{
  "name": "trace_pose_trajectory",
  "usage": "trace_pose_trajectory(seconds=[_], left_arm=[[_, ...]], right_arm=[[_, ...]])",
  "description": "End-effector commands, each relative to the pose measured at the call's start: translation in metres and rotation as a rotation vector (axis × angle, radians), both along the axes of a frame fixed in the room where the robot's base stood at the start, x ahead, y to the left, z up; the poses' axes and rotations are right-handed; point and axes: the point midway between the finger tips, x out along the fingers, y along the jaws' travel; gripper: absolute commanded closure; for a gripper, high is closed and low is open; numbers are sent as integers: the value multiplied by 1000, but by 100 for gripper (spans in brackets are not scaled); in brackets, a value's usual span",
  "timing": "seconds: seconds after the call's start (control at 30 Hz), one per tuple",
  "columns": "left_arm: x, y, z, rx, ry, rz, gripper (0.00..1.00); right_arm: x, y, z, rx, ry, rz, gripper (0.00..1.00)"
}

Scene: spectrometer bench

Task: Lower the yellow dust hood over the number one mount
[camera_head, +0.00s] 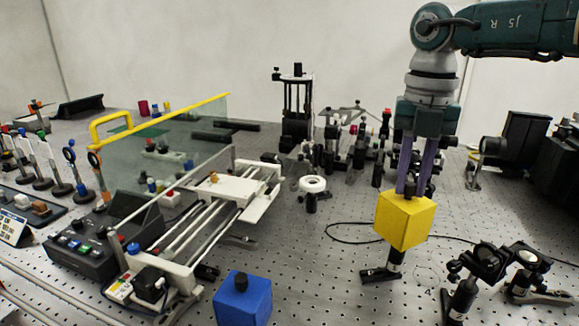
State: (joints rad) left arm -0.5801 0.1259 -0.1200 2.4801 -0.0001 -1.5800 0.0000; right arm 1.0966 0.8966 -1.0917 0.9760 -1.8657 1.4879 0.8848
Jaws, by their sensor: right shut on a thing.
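The yellow dust hood (404,222), a cube-shaped cover with a dark knob on top, is right of the middle in the head view. My right gripper (412,188), with purple fingers pointing down, is shut on its knob from above. A black post mount (382,273) shows directly below the hood, its foot on the bench. Its upper part is hidden behind or inside the hood; I cannot tell which. I see no readable number on it. My left gripper is not in view.
A blue hood (243,302) stands at the front. Two black optic mounts (462,297) are at the front right. A rail stage (215,190) with a clear yellow-edged panel (185,135) is on the left. A cable (345,238) lies behind the hood. Bare perforated bench (325,285) lies between the hoods.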

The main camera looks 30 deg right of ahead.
Motion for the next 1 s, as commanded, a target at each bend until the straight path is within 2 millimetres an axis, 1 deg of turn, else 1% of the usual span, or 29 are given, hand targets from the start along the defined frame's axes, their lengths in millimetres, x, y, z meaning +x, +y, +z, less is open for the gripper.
trace_pose_trajectory(seconds=[0.37, 0.4, 0.7, 0.93, 1.0], left_arm=[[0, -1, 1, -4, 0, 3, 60], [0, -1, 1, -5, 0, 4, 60], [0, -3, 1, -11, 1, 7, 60], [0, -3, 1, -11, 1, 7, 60], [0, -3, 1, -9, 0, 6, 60]], right_arm=[[0, 0, -3, 0, 0, 0, 100], [0, 0, -3, 0, 0, 0, 76], [0, 0, -2, 0, 0, 0, 42], [0, 0, -2, 0, 0, 0, 42], [0, 0, 0, 0, -1, 0, 42]])
